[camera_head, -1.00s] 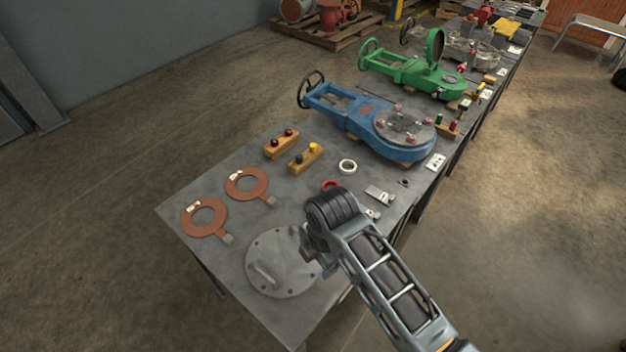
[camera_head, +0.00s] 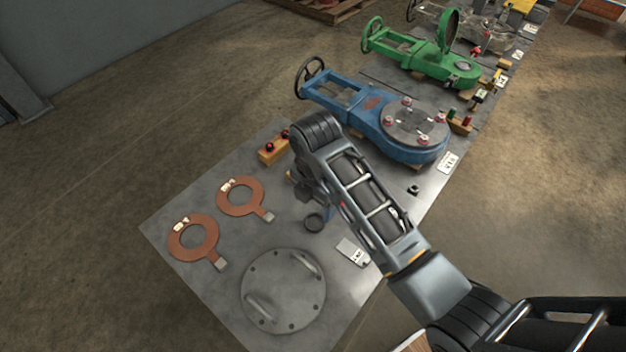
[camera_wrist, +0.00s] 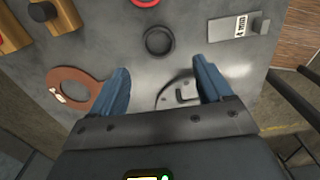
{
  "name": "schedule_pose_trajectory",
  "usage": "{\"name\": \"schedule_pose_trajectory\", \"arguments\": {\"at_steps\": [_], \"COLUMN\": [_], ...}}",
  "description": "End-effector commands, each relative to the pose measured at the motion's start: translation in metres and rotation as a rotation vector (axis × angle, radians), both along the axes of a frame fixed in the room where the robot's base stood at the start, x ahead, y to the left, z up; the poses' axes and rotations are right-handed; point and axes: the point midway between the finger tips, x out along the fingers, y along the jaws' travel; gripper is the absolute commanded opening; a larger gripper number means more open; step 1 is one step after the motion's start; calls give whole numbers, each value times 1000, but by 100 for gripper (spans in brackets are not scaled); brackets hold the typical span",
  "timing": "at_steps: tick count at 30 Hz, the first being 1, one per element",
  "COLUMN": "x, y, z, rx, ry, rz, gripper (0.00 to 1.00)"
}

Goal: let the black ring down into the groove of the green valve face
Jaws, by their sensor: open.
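The black ring (camera_head: 314,222) lies flat on the grey table, and it also shows in the wrist view (camera_wrist: 158,41), ahead of my fingers. My gripper is open and empty; its two blue fingers (camera_wrist: 165,85) point toward the table with the ring apart from them, beyond the tips. In the head view my arm's wrist hides most of the gripper. The green valve (camera_head: 425,65) stands farther back on the table. Its round lid (camera_head: 452,32) is tilted up, and its face (camera_head: 464,71) is small and its groove cannot be made out.
A blue valve (camera_head: 385,125) stands between the ring and the green valve. Two brown gaskets (camera_head: 194,240) and a grey round cover (camera_head: 283,292) lie near the front. A red ring (camera_wrist: 145,2) and a tagged metal piece (camera_wrist: 235,26) are near the black ring.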

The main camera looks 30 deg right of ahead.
Motion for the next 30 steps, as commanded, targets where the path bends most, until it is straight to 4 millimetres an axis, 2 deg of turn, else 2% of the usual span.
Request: {"name": "schedule_pose_trajectory", "arguments": {"at_steps": [8,15,24,30], "x": [-1,-1,-1,0], "y": [0,0,0,0], "z": [-14,-44,-70,-79], "rx": [0,0,0,0], "ry": [2,0,1,-1], "rz": [0,-1,0,0], "gripper": [79,79,79,79]}}
